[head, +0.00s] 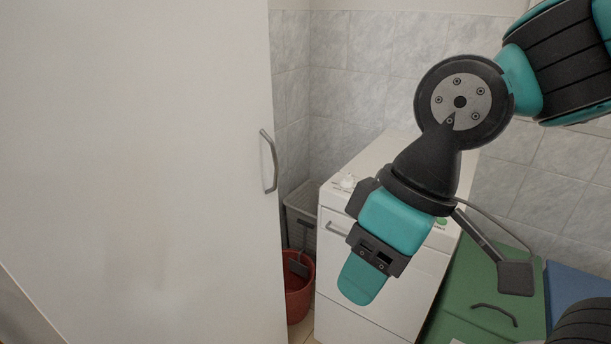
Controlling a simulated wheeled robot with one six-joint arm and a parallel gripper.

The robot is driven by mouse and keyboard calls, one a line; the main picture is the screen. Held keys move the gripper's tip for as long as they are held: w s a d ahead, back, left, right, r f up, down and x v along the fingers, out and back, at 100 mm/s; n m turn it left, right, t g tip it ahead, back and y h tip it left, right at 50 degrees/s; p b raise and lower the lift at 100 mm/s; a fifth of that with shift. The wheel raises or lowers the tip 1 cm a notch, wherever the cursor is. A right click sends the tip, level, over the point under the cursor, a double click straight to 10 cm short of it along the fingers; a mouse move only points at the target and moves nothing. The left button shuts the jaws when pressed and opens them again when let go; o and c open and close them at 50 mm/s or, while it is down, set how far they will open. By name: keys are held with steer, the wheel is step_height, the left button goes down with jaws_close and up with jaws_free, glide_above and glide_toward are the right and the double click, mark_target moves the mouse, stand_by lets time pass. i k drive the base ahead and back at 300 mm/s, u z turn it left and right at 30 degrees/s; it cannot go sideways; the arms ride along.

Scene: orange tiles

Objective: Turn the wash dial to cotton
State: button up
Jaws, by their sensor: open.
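A white washing machine (336,262) stands beyond the tall white door, in the middle of the head view. A small white knob (347,183), which looks like the wash dial, sits at the left end of its upper panel. I cannot read its setting or any labels. My gripper (362,282) hangs in front of the machine, to the right of and lower than the knob in the picture, open and apart from the knob. It hides the middle of the panel. A small green part (440,222) shows at the panel's right end.
A large white door (140,170) with a grey handle (269,160) fills the left side. A red bucket (299,290) and a grey basket (299,215) stand between it and the machine. Green (490,285) and blue (575,290) cabinets stand at the right. Tiled wall lies behind.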

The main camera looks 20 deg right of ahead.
mark_target(346, 181)
steer(key=u, duration=0.05)
steer(key=i, duration=0.85)
steer(key=z, duration=0.55)
